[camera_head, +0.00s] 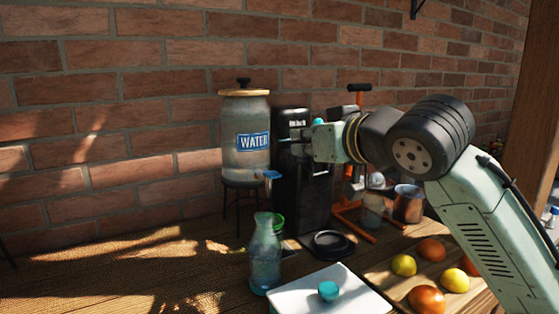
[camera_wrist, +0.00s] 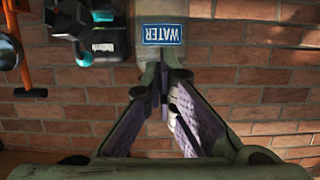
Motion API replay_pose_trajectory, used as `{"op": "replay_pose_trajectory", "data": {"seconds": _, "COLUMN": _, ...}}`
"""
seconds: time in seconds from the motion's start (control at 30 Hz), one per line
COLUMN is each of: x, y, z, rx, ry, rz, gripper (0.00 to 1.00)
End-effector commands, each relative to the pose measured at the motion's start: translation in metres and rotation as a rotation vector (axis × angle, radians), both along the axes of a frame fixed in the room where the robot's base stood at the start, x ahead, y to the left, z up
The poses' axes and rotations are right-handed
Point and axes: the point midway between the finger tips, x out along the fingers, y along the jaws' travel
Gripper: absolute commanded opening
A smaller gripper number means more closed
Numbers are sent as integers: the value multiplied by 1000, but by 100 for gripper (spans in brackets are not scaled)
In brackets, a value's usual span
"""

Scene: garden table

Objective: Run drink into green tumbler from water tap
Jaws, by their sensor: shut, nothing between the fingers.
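The water dispenser (camera_head: 246,125), a grey vessel with a wooden lid and a blue WATER label, stands on a dark stand against the brick wall. Its tap (camera_head: 272,175) has a blue part and sits low on its right side. A green-rimmed tumbler (camera_head: 279,222) is below the tap, mostly hidden behind a clear bottle; its contents cannot be seen. My gripper (camera_head: 296,148) is shut and empty, raised in front of the black machine, right of the dispenser and above tap height. In the wrist view the closed fingertips (camera_wrist: 165,78) are below the inverted WATER label (camera_wrist: 161,34).
The clear bottle (camera_head: 264,262) stands in front of the tumbler. A black machine (camera_head: 300,185) and orange-framed press (camera_head: 358,97) stand right of the dispenser. Fruit lies at right; the table's left is clear.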

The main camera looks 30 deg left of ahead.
Motion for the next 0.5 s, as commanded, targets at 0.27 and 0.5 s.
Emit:
{"op": "replay_pose_trajectory", "data": {"seconds": 0.27, "x": 27, "y": 48, "z": -10, "rx": -3, "ry": 2, "rz": 1, "gripper": 0}}
{"op": "replay_pose_trajectory", "data": {"seconds": 0.5, "x": 44, "y": 73, "z": -35, "rx": -2, "ry": 2, "rz": -1, "gripper": 0}}
